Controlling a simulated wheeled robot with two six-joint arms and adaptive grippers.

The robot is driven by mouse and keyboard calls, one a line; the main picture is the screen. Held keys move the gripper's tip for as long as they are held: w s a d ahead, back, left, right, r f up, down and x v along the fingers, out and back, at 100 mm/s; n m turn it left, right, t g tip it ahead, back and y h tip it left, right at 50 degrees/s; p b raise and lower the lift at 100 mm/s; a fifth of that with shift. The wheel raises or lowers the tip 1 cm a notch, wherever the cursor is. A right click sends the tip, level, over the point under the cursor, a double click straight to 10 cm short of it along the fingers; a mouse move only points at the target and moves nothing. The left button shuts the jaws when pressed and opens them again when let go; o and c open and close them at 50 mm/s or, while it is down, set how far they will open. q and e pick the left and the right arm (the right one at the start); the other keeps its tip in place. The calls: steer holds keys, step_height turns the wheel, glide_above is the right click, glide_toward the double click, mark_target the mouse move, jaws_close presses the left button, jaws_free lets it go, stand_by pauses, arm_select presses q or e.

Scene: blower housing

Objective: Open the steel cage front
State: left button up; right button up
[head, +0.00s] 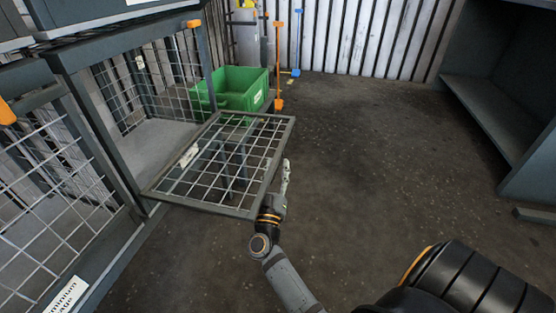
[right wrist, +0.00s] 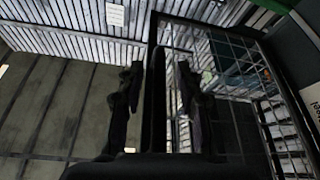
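The steel cage front (head: 281,147) is a grey-framed wire mesh panel. In the head view it stands out from the open cage (head: 155,140), lowered to about level, with its inner edge along the bottom of the opening. My right gripper (head: 284,178) is at the panel's outer edge, near its front corner. In the right wrist view the gripper (right wrist: 158,90) is open, with a dark frame bar between its two fingers and gaps on both sides. Whether a finger touches the bar I cannot tell. My left gripper is not in view.
A closed mesh cage (head: 50,200) with a partly readable label stands at the left. A green bin (head: 240,88) is behind the lowered panel. A dark shelf unit (head: 490,105) stands at the right. The floor (head: 370,160) between is clear.

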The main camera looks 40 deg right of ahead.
steer(key=shift+w+d+r, duration=0.15)
steer(key=shift+d, duration=0.05)
jaws_close()
steer(key=shift+r, duration=0.1)
